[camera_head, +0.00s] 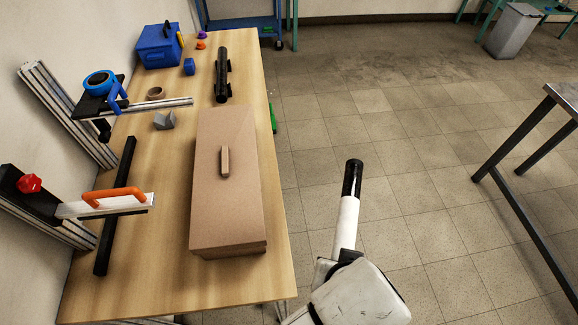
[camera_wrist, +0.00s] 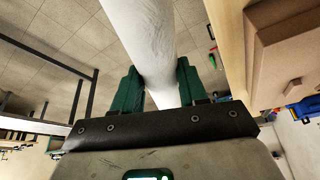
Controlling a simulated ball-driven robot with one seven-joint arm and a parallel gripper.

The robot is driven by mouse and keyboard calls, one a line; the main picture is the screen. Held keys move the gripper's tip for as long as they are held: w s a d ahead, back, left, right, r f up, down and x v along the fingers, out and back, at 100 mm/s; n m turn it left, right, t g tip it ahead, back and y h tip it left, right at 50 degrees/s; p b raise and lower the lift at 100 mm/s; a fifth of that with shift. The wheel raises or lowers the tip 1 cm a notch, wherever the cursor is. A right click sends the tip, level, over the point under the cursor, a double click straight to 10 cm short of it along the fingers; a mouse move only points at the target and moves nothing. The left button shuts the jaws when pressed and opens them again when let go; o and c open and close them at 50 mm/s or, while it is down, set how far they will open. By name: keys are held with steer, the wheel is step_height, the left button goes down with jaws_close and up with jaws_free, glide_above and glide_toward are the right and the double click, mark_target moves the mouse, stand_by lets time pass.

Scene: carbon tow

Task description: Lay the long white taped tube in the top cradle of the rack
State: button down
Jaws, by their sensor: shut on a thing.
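The long white taped tube (camera_head: 347,222) has a black end and points up and away from my gripper (camera_head: 342,260) in the head view. It is over the floor to the right of the table, clear of the table edge. In the wrist view the white tube (camera_wrist: 145,40) runs between the green fingers of my gripper (camera_wrist: 160,82), which is shut on it. The tube's rear part is hidden. At the left, two metal uprights (camera_head: 65,110) carry arms that stick out over the table and look like the rack. I cannot make out its top cradle clearly.
A metal-legged table (camera_head: 520,150) stands at right. The floor between is open.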

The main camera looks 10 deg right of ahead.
steer(key=w+d+f+n+y+b, duration=0.1)
steer(key=w+d+f+n, duration=0.1)
steer(key=w+f, duration=0.5)
steer(key=w+d+f+n+b, duration=0.1)
steer(key=w+d+f, duration=0.4)
steer(key=f, duration=0.5)
steer(key=shift+w+d+n+y, duration=0.15)
steer(key=shift+w+n+y, duration=0.25)
steer(key=shift+w+n, duration=0.55)
steer(key=s+a+r+m, duration=0.1)
steer(key=s+a+r, duration=0.1)
steer(key=s+r, duration=0.2)
steer(key=s+a+r+m+h+p, duration=0.1)
steer(key=s+a+r+m, duration=0.1)
steer(key=s+r, duration=0.3)
steer(key=s+a+r+m+p, duration=0.1)
steer(key=s+a+r+m, duration=0.1)
steer(key=s+r, duration=0.3)
steer(key=shift+a+r+h, duration=0.2)
steer(key=shift+a+r, duration=0.15)
steer(key=shift+r, duration=0.4)
steer(key=shift+a+r+h, duration=0.2)
steer(key=shift+a+r, duration=0.1)
steer(key=shift+r, duration=0.45)
